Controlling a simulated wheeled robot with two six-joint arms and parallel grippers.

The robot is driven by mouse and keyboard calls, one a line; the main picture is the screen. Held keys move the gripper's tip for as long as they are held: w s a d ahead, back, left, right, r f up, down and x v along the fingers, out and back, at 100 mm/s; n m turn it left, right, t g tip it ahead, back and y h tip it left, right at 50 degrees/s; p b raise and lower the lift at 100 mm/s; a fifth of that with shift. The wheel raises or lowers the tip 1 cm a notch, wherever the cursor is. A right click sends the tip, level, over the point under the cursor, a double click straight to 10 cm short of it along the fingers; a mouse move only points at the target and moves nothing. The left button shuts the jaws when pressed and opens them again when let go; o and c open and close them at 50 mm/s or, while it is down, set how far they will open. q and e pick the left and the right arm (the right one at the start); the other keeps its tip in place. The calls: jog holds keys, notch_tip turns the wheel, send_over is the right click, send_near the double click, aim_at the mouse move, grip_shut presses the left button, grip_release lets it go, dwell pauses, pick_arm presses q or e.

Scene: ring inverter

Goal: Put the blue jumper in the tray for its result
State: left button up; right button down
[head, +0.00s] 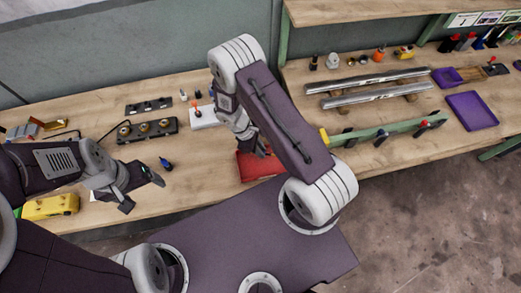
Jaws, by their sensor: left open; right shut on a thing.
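A small dark-blue piece (166,164) lies on the left bench, just beyond my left gripper; I cannot tell if it is the blue jumper. My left gripper (143,193) is open and empty near the bench's front edge. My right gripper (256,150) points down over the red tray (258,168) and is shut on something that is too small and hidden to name. My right arm covers part of this tray. A large purple tray (472,111) and a smaller purple tray (446,77) sit on the right bench.
A dark block with several round fittings (148,131), a black strip (148,105) and a white pad with an orange-topped lever (202,116) stand behind. A yellow tool (50,207) is at left. Metal rails (375,80) and a green bar (385,131) occupy the right bench.

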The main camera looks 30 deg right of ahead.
jog(key=shift+f, duration=0.45)
jog(key=shift+w+a+f, duration=0.1)
jog(key=shift+w, duration=0.05)
jog(key=shift+f, duration=0.2)
jog(key=c, duration=1.7)
grip_release()
